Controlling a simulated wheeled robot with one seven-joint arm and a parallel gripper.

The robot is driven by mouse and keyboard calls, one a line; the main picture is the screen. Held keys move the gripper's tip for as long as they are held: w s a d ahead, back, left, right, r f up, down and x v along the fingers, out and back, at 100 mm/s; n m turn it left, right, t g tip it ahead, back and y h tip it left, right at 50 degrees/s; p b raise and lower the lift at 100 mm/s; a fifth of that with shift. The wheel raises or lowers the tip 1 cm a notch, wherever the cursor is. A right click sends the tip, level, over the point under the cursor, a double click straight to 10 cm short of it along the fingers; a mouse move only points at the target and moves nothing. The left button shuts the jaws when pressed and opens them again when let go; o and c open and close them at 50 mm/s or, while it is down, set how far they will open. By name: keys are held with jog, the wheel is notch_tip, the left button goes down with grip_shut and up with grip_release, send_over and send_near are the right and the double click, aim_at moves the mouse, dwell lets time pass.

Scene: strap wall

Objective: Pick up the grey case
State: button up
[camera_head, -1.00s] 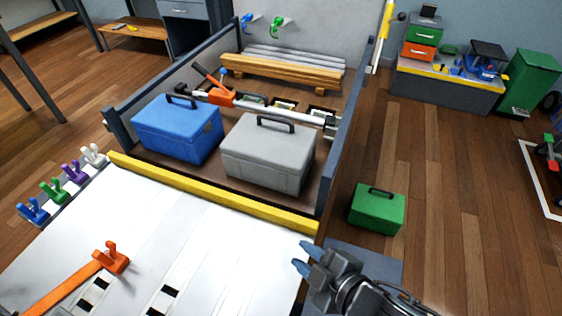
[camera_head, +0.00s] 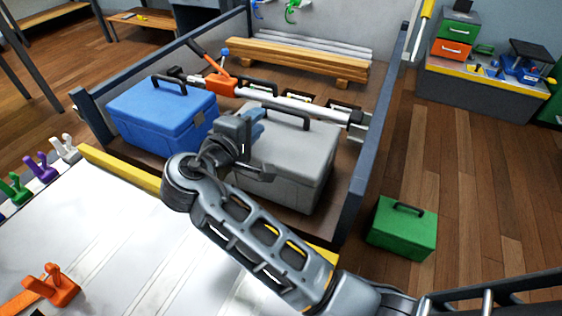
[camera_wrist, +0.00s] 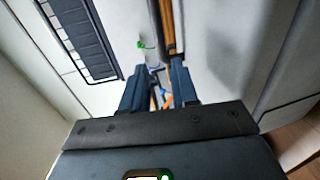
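The grey case (camera_head: 308,158) stands in the walled bay, with its black handle (camera_head: 287,117) upright on the lid. My gripper (camera_head: 258,124) is over the left part of the lid, to the left of the handle, and hides part of the case. In the wrist view the fingers (camera_wrist: 159,88) are apart with nothing held between them. A dark ribbed bar, which looks like the handle (camera_wrist: 84,38), lies up and left of the fingers above a pale grey surface. I cannot tell whether the fingertips touch the lid.
A blue case (camera_head: 160,118) stands close on the left. A bar with an orange clamp (camera_head: 222,85) runs behind both cases, with wooden beams (camera_head: 290,60) further back. A dark side wall (camera_head: 372,150) is on the right. A green case (camera_head: 402,230) sits on the floor outside.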

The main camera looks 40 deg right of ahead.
aim_at(271, 108)
jog(key=shift+x, duration=1.1)
jog(key=shift+b+x, duration=0.9)
jog(key=shift+x, duration=2.1)
jog(key=shift+w+a+f, duration=0.1)
jog(key=shift+w, duration=0.05)
jog(key=shift+c, duration=0.4)
grip_shut()
